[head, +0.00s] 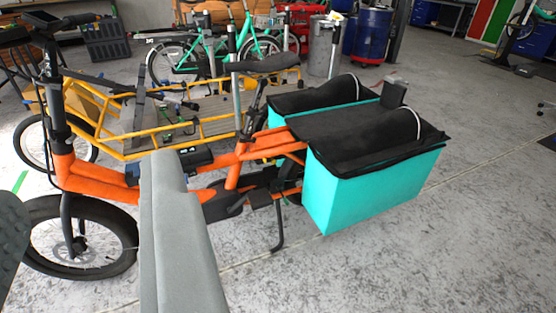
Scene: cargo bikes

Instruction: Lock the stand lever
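An orange cargo bike (228,183) stands upright across the middle, its front wheel (80,243) at the lower left. A dark stand leg (279,230) reaches down to the floor under the bike's rear half. I cannot make out a separate stand lever or whether it is locked. A grey part of mine (175,245) rises in the foreground and hides part of the bike's lower frame. A dark textured part shows at the left edge. Fingertips cannot be made out, and I see nothing held.
Turquoise boxes with black covers (370,188) stick out at the bike's rear. A yellow cargo bike (205,130) stands close behind. The concrete floor at the lower right is clear.

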